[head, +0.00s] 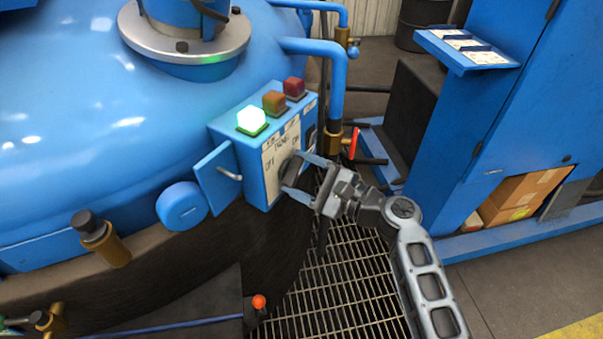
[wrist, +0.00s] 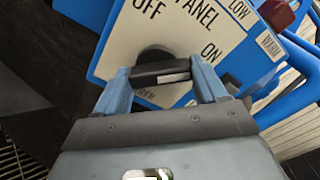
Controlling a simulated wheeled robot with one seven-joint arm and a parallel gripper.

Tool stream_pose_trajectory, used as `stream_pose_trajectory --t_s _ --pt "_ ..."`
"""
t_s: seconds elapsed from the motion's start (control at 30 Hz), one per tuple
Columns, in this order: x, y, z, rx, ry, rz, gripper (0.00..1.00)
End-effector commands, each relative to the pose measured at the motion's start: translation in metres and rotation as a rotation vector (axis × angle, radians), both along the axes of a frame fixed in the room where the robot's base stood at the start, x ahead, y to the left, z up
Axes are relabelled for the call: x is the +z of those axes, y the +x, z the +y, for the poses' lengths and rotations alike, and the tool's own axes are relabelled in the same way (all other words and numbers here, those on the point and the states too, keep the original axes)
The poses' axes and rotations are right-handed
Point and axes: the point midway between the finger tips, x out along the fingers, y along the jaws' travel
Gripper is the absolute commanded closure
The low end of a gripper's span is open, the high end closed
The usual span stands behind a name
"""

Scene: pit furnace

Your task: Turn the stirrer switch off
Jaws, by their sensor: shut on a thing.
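The stirrer switch is a black rotary knob (wrist: 160,72) on a white label plate (wrist: 190,40) reading PANEL, OFF and ON. In the wrist view OFF is above the knob and ON is to its upper right. My gripper (wrist: 162,78) has one blue finger at each end of the knob's bar and is shut on it. A white mark shows on the right half of the bar. Lettering below the knob is partly hidden. In the head view my gripper (head: 299,173) meets the front of the blue control box (head: 229,130), partly covering the knob.
A lit green lamp (head: 251,120) and unlit orange (head: 274,101) and red (head: 294,88) lamps top the box. Its small door (head: 214,178) stands open at left. A blue pipe (head: 338,85) rises behind. Grating (head: 345,285) lies below; a blue cabinet (head: 515,110) stands right.

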Motion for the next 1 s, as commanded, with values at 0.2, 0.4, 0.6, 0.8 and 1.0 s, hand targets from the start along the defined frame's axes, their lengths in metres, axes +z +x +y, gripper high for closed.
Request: stream_pose_trajectory --t_s 0.2,0.4,0.6,0.8,1.0 --pt "-0.0012 -0.0004 0.0001 0.001 -0.004 -0.007 0.59" --pt "-0.0037 -0.0008 0.0005 0.002 -0.033 -0.061 0.59" --pt "-0.0059 -0.0011 0.0006 0.001 -0.094 -0.179 0.59" --pt "-0.0069 -0.0017 0.0010 0.002 -0.181 -0.341 0.59" --pt "-0.0068 -0.0019 0.0012 0.001 -0.271 -0.509 0.59"
